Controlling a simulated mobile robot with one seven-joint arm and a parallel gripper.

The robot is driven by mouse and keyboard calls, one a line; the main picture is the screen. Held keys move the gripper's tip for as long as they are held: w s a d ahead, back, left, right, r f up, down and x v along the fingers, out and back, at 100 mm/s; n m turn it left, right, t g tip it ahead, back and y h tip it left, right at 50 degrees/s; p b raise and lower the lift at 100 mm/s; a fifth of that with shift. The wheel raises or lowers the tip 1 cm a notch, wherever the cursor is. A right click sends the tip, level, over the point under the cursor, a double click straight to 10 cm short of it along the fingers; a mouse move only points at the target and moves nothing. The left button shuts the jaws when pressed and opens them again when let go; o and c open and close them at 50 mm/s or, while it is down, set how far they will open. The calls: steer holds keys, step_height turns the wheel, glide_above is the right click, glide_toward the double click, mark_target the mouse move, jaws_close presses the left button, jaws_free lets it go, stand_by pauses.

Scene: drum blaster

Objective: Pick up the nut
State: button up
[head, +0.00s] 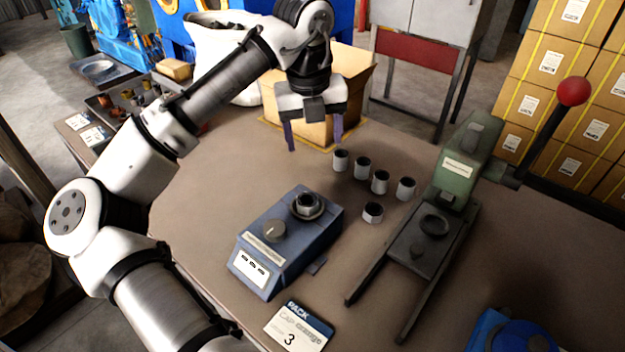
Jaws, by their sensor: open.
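A grey metal nut-like piece with a dark hole (308,204) sits on top of a blue box-shaped device (318,228), beside its round knob. A shorter dark-topped piece (372,213) stands on the table to the right of the device; I cannot tell whether it is also a nut. My gripper (314,143) is open and points down above the far part of the table. Its two purple fingers are apart with nothing between them. It is beyond and above the device, in front of an open cardboard box.
Several grey cylinders (380,182) stand right of my gripper. A green lever press (458,165) with a red ball handle stands further right. The cardboard box (352,90) is behind my gripper. A card marked 3 (299,328) lies in front. The brown table (205,215) is bare left of the device.

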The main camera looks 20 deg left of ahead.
steer(key=s+a+f+g, duration=0.1)
steer(key=s+a+f, duration=0.1)
glide_above(307, 193)
steer(key=s, duration=0.2)
step_height(307, 193, down, 7)
steer(key=shift+w+r, duration=0.1)
steer(key=shift+w, duration=0.05)
steer(key=shift+w+d+f+p, duration=0.15)
steer(key=shift+f+p, duration=0.2)
steer(key=shift+f, duration=1.15)
steer(key=shift+d+f+p, duration=0.1)
steer(key=shift+f+p, duration=0.25)
steer(key=shift+f, duration=1.1)
steer(key=shift+c, duration=0.5)
steer(key=c, duration=1.2)
steer(key=shift+r, duration=0.1)
